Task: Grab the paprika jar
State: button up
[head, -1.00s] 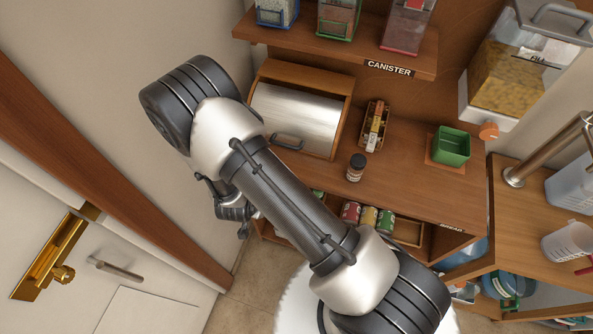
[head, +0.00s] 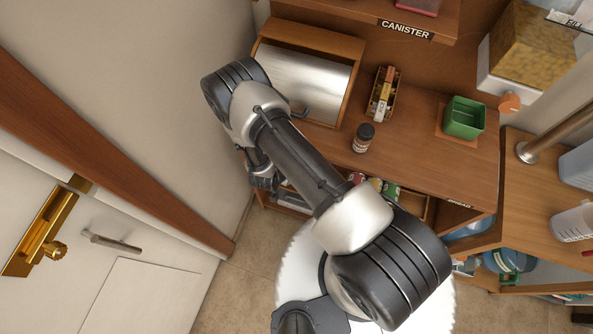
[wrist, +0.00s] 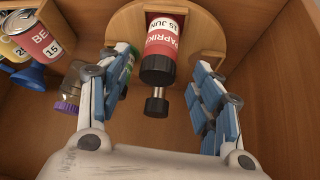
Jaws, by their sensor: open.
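The paprika jar (wrist: 163,45) shows in the wrist view at the top middle, red with a white label reading "PAPRIK" and "15 JUN" and a black lid facing me. It is by a rounded wooden piece (wrist: 208,35). My gripper (wrist: 164,68) is open, one blue-padded finger on each side of the jar's lid end, with gaps on both sides. In the head view my gripper (head: 263,178) is low by the left end of the wooden cabinet, partly hidden by my arm. I cannot pick out the paprika jar there.
A small metal cylinder (wrist: 156,104) with a black end is just below the lid. Labelled cans (wrist: 38,45) and a purple-capped bottle (wrist: 70,90) stand at left. A dark-lidded jar (head: 362,139), a bread box (head: 305,85) and a green container (head: 463,118) sit on the counter.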

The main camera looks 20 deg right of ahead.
jog(key=shift+b+x, duration=1)
jog(key=shift+x, duration=1.75)
jog(key=shift+s, duration=0.1)
jog(key=shift+c, duration=0.3)
jog(key=c, duration=1.1)
jog(key=shift+d+r, duration=0.1)
jog(key=shift+r, duration=0.05)
